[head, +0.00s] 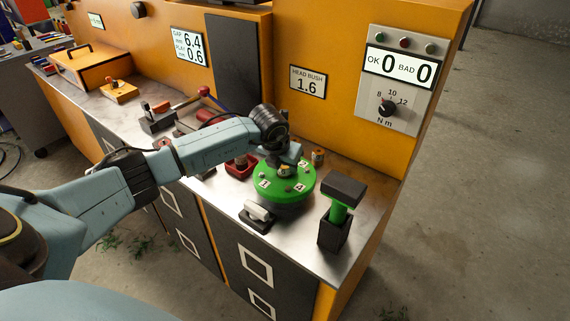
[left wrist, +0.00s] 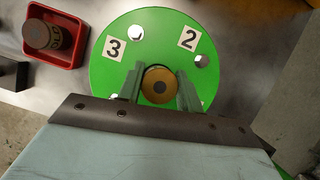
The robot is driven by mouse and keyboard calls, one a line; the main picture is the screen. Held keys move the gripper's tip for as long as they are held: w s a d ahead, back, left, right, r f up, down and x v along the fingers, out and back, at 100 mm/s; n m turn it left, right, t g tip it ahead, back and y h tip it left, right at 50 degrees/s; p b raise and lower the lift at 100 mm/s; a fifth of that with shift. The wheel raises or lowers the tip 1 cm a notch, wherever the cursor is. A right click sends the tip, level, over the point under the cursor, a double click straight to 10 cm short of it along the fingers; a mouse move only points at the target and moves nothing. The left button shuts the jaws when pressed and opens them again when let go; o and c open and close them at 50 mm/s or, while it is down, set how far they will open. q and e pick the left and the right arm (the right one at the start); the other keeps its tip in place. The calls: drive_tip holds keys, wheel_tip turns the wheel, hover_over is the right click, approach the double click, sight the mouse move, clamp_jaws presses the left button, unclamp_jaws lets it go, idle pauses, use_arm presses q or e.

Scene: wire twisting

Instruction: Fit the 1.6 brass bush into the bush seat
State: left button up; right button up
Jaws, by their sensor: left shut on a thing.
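The green round head (head: 268,188) with numbered white tags stands on the steel bench top. It also fills the middle of the left wrist view (left wrist: 110,70), with tags 2 and 3 and bolt heads around its rim. My left gripper (head: 287,165) is over the middle of the head, pointing down. The bush is at the head's centre, within a dark round edge. I cannot tell how deep it sits. My right gripper is not in view.
A sign (head: 308,82) reads "HEAD BUSH 1.6". A red tray (left wrist: 72,22) with a dark round piece lies beside the head. A small brass-coloured piece (head: 318,157) stands behind it. A green-handled tool in a black holder (head: 333,233) and a white roller (head: 257,212) are in front.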

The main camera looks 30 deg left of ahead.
use_arm(q)
drive_tip(key=o, duration=1.2)
drive_tip(key=p+v, duration=0.1)
drive_tip(key=v, duration=1.2)
drive_tip(key=shift+s+r, duration=0.1)
drive_tip(key=shift+r, duration=0.05)
